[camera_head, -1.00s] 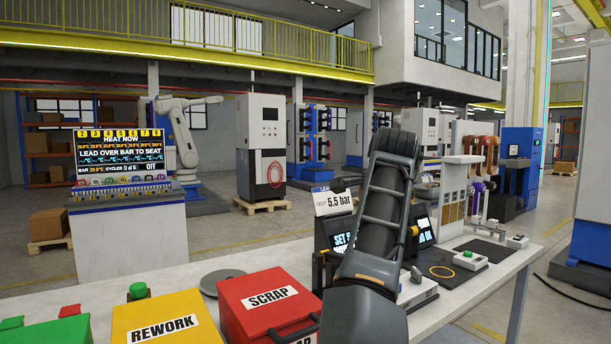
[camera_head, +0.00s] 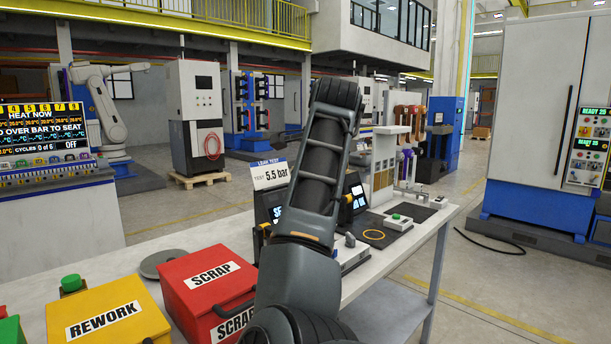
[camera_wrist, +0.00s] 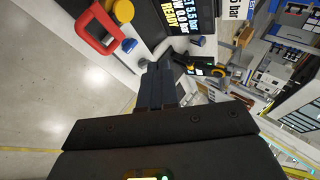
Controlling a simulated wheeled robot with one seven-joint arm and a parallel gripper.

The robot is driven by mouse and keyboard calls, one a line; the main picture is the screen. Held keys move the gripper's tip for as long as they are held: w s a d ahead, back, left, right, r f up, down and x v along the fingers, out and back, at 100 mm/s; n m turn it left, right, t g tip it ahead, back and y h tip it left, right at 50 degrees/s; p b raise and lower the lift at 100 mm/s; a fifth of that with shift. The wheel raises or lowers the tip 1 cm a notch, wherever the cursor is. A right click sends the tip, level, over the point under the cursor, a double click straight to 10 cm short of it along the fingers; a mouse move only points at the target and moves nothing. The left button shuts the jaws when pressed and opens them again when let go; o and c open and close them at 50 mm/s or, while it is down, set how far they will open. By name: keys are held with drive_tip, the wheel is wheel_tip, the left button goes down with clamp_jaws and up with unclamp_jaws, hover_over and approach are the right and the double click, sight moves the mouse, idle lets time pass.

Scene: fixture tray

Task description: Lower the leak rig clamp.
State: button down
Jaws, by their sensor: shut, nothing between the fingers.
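The leak rig stands on the white bench behind my arm in the head view, with a "LEAK TEST 5.5 bar" sign (camera_head: 270,173) and dark screens, one at its left (camera_head: 262,212). My arm covers much of it, and I cannot make out its clamp there. In the wrist view the rig's screen (camera_wrist: 172,18) reads "READY". A red loop-shaped handle (camera_wrist: 82,40) is at the upper left, with a yellow knob (camera_wrist: 123,11) and a blue knob (camera_wrist: 128,46) beside it; I cannot tell whether it is the clamp. My gripper (camera_wrist: 158,70) is shut and empty, close to a grey rounded part.
A red SCRAP box (camera_head: 205,290) and a yellow REWORK box (camera_head: 105,312) stand on the bench (camera_head: 190,240) left of my arm. A grey disc (camera_head: 163,262) lies behind them. A black pad with a yellow ring (camera_head: 373,235) lies right of the rig.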

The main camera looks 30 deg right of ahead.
drive_tip(key=s+a+r, duration=0.1)
drive_tip(key=s+r, duration=0.1)
drive_tip(key=s, duration=0.4)
drive_tip(key=shift+s+a+b, duration=0.2)
drive_tip(key=shift+a+b, duration=0.05)
drive_tip(key=shift+b, duration=0.2)
drive_tip(key=shift+f, duration=0.1)
